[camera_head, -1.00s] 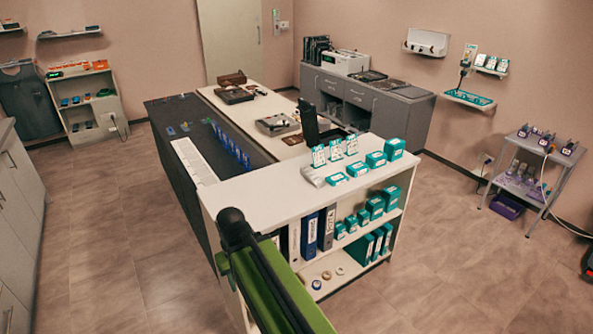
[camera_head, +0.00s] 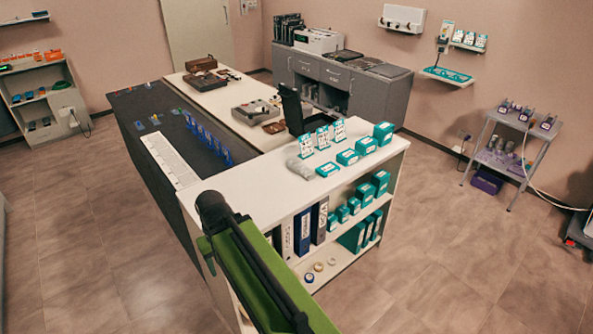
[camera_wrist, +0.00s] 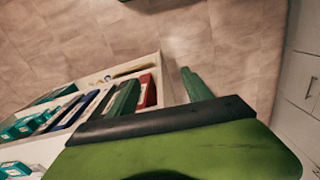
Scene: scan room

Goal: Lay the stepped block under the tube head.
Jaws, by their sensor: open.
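I cannot pick out the stepped block or the tube head in either view. My green and black arm (camera_head: 250,265) reaches up from the bottom of the head view, in front of the white shelf unit. My gripper (camera_wrist: 190,106) shows in the wrist view as large green and black parts along the bottom, with a narrow green piece above them. It is open, and I see nothing held in it. Its fingertips are not clear in the head view.
The white shelf unit (camera_head: 262,195) holds teal boxes (camera_head: 347,157) and binders (camera_head: 302,232), close to my arm. A dark counter (camera_head: 150,106) lies behind it. A grey cart (camera_head: 516,150) stands at right. The floor (camera_head: 440,225) is clear right of the shelf unit.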

